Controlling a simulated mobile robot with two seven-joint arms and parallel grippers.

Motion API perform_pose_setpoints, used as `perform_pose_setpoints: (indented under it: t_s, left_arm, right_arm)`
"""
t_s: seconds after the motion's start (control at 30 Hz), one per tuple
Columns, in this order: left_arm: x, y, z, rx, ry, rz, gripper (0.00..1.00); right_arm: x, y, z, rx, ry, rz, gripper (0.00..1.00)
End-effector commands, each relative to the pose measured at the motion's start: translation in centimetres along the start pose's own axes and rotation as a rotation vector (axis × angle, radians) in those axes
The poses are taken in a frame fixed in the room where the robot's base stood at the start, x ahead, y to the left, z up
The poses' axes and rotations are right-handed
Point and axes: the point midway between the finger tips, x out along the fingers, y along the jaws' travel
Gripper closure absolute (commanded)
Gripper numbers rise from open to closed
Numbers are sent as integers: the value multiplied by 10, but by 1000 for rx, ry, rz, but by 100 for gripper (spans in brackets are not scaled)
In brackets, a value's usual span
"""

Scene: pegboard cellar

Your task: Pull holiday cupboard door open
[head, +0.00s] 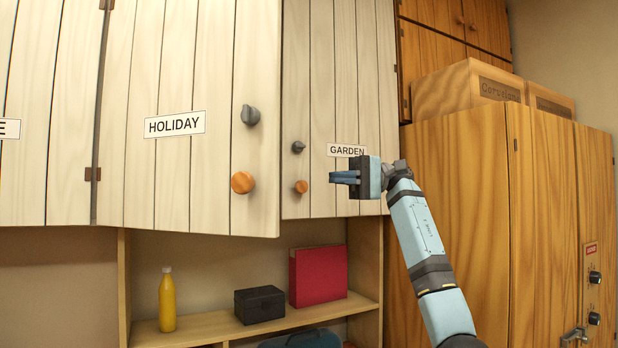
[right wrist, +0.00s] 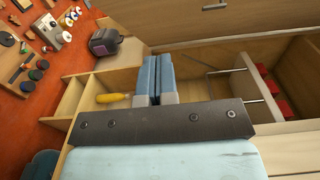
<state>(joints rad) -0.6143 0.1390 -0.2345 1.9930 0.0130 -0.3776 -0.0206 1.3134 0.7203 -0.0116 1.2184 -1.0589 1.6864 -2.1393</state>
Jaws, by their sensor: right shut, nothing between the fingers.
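The holiday cupboard door (head: 178,170) is pale planked wood with a HOLIDAY label (head: 174,124). It carries a grey knob (head: 250,115) above an orange round knob (head: 242,182) near its right edge. That edge stands forward of the garden door (head: 332,70), so the holiday door looks ajar. My right gripper (head: 334,177) is shut and empty in front of the garden door, right of the holiday door's edge and apart from both holiday knobs. Its closed fingers also show in the right wrist view (right wrist: 155,78). My left gripper is in neither view.
The garden door has its own dark knob (head: 298,147) and small orange knob (head: 301,187). Below, a shelf (head: 200,327) holds a yellow bottle (head: 167,300), a black box (head: 259,305) and a red binder (head: 319,275). A tall wooden cabinet (head: 470,220) stands at right.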

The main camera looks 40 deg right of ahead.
Motion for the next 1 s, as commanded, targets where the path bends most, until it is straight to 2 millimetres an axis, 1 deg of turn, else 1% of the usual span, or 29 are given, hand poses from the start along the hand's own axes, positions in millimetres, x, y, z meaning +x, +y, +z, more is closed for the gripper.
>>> perform_pose_setpoints:
  t_s: [0.17,0.4,0.5,0.6,0.7,0.83,1.0]
  left_arm:
    - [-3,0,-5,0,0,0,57]
    - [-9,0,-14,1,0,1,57]
    - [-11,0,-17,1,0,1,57]
    - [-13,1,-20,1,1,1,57]
    - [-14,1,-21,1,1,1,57]
    - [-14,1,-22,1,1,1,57]
    - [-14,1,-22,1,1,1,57]
  right_arm:
    - [30,-1,0,2,-5,0,100]
    - [83,-1,0,3,-5,-1,100]
    - [101,-1,2,3,-4,-2,100]
    - [111,0,15,2,-4,-2,100]
    - [118,-1,22,3,-3,-2,100]
    - [123,0,27,6,-2,-2,100]
    - [124,1,28,6,-1,-2,100]
